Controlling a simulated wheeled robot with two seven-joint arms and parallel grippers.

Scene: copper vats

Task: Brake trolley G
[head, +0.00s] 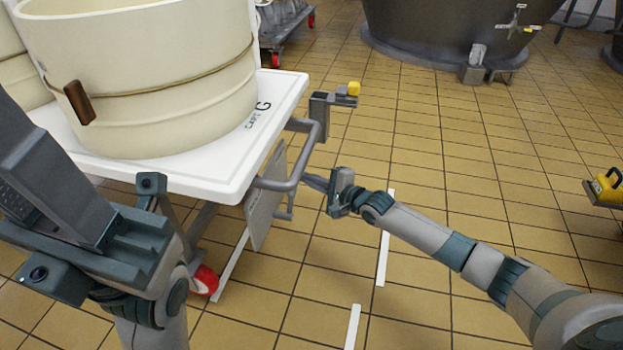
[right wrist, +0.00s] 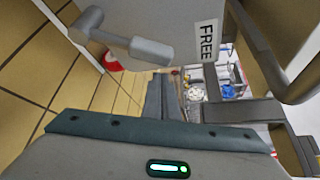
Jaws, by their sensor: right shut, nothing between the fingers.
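Trolley G has a white top (head: 215,170) marked with a G, a grey push rail (head: 300,165) and a grey panel (head: 265,205) below. In the right wrist view, a grey lever (right wrist: 140,48) lies across a panel with a "FREE" label (right wrist: 207,42). My right gripper (head: 312,183) is shut and empty, just right of the rail. Its closed fingers also show in the right wrist view (right wrist: 160,97), below the lever and apart from it. My left gripper (head: 70,200) is close to the camera at left; its finger opening cannot be made out.
A large cream tub (head: 145,75) stands on the trolley. A grey bracket with a yellow block (head: 353,89) stands out beyond the rail. A red wheel (head: 205,280) is below. A copper vat (head: 440,30) stands at the back. The tiled floor right of the trolley is mostly clear.

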